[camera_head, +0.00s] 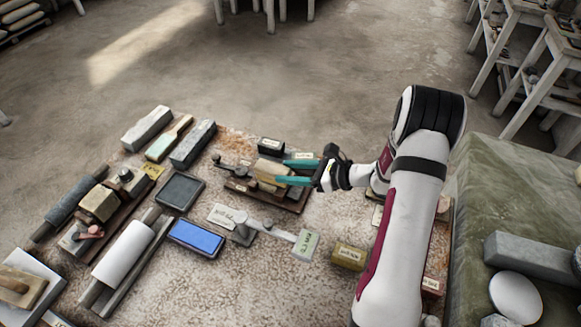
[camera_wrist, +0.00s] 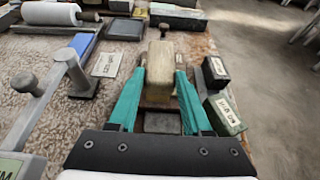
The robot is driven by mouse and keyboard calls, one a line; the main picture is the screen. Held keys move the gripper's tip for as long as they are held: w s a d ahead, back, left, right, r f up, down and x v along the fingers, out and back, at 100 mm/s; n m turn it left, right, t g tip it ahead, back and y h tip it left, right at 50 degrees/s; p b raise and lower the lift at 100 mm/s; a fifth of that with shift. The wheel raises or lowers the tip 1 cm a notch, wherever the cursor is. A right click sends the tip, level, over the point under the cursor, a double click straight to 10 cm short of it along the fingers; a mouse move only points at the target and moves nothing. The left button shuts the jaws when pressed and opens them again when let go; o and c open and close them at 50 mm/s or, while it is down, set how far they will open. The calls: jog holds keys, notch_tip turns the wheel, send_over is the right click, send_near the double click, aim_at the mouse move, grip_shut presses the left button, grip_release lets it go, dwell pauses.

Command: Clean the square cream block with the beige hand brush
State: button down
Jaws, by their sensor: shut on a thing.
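My gripper (camera_head: 281,172) has its two teal fingers on either side of a beige, block-shaped piece (camera_head: 268,168), which looks like the hand brush. In the wrist view the gripper (camera_wrist: 162,78) is shut on this piece (camera_wrist: 160,62), which lies lengthwise between the fingertips. It sits low over a dark wooden board (camera_head: 290,199) at the far right of the worktop. Its underside is hidden, so I cannot tell whether it touches the board or a block beneath. A chunky cream block (camera_head: 98,204) stands on another board at the left.
A blue pad (camera_head: 197,237), a dark tray (camera_head: 180,190) and a lever tool (camera_head: 243,230) lie left of my gripper. Small labelled boxes stand close to the fingers, including a dark green one (camera_wrist: 225,115). A white roll (camera_head: 124,255) lies at the front left.

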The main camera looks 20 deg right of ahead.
jog(key=shift+f, duration=0.4)
dwell(0.3)
jog(key=shift+w+a, duration=0.75)
jog(key=shift+a, duration=0.05)
jog(key=shift+s+d, duration=1.55)
jog(key=shift+d, duration=0.05)
dwell(0.4)
